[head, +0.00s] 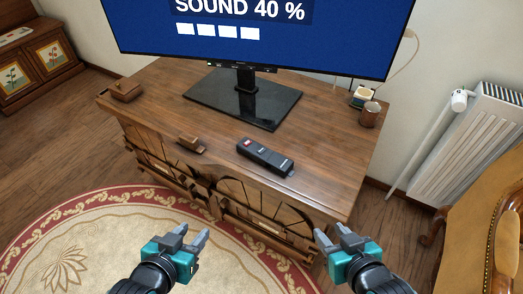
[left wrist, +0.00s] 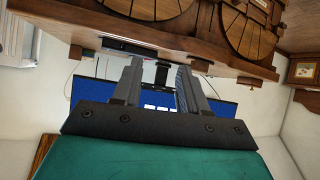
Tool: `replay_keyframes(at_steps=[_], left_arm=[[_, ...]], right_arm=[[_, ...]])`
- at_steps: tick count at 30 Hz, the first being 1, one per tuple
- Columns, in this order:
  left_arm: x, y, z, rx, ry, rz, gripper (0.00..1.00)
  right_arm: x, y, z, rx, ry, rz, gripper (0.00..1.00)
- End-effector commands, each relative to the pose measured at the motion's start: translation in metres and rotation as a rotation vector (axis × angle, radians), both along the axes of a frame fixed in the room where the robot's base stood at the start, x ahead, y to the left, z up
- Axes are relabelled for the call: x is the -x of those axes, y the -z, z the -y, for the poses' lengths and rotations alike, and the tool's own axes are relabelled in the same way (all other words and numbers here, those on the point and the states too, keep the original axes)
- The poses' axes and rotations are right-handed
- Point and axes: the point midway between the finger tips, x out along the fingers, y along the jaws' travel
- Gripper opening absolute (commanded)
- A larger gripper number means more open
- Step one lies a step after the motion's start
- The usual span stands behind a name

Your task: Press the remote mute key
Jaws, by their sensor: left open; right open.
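The black remote (head: 265,156) lies on the wooden cabinet (head: 320,165) near its front edge, with a red key at its left end. The key labels are too small to read. The television (head: 250,35) behind it shows "SOUND 40 %" and several white blocks on blue. My left gripper (head: 193,239) is open and empty, in front of the cabinet and below left of the remote in the head view. My right gripper (head: 333,238) is open and empty, in front of the cabinet to the right. In the left wrist view my left gripper (left wrist: 158,85) points toward the cabinet; neither gripper touches the remote.
A small brown wooden piece (head: 191,145) lies left of the remote. A wooden box (head: 125,91) is at the left end, a brown cup (head: 369,114) at the back right. A radiator (head: 470,140) and an armchair (head: 480,215) stand right.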

Motion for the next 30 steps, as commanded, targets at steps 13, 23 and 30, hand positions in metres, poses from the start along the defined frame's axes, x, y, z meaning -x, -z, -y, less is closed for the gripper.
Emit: replay_keyframes(at_steps=[13, 23, 30], left_arm=[[0.0000, 0.0004, -0.0001, 0.001, -0.001, 0.001, 0.24], [0.0014, 0.0025, -0.0004, 0.000, -0.002, -0.004, 0.00], [0.0025, 0.0033, -0.0005, -0.001, -0.002, -0.007, 0.00]], right_arm=[[-0.0002, 0.0002, 0.0005, 0.000, 0.001, 0.002, 0.43], [0.0002, 0.0013, 0.0009, 0.001, 0.002, -0.001, 0.43], [0.0003, 0.0017, 0.0011, 0.000, 0.004, -0.001, 0.43]])
